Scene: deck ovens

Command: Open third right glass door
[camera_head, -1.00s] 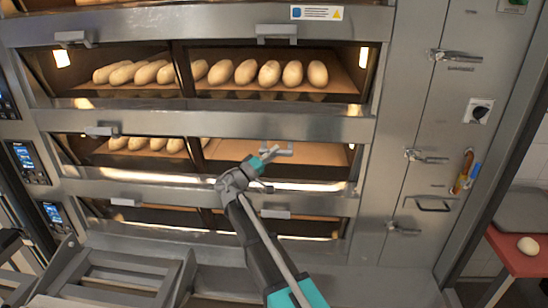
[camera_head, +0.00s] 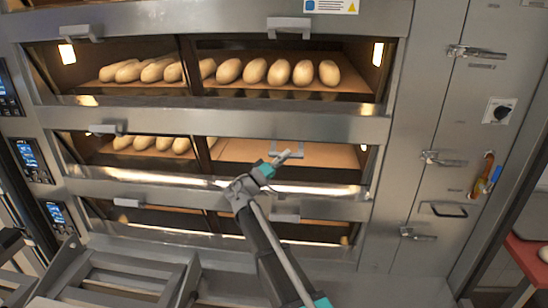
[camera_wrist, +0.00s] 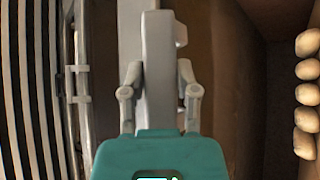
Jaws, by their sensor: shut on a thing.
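The oven deck at mid-height in the head view has a right-hand glass door whose grey handle (camera_head: 287,147) hangs lower than the left door's handle on the same deck. It shows against the lit chamber, so the door looks tilted partly open. My gripper (camera_head: 283,157) is at this handle. In the wrist view, the grey handle bar (camera_wrist: 158,65) runs between the two fingers of my gripper (camera_wrist: 160,90), which is shut on it. The glass itself is hard to make out, and its exact angle cannot be told.
The deck above holds several loaves (camera_head: 278,72) behind closed doors. The left door's handle (camera_head: 106,128) is on the same deck. A steel cabinet with latches (camera_head: 442,158) stands right, and a metal frame (camera_head: 125,275) lower left.

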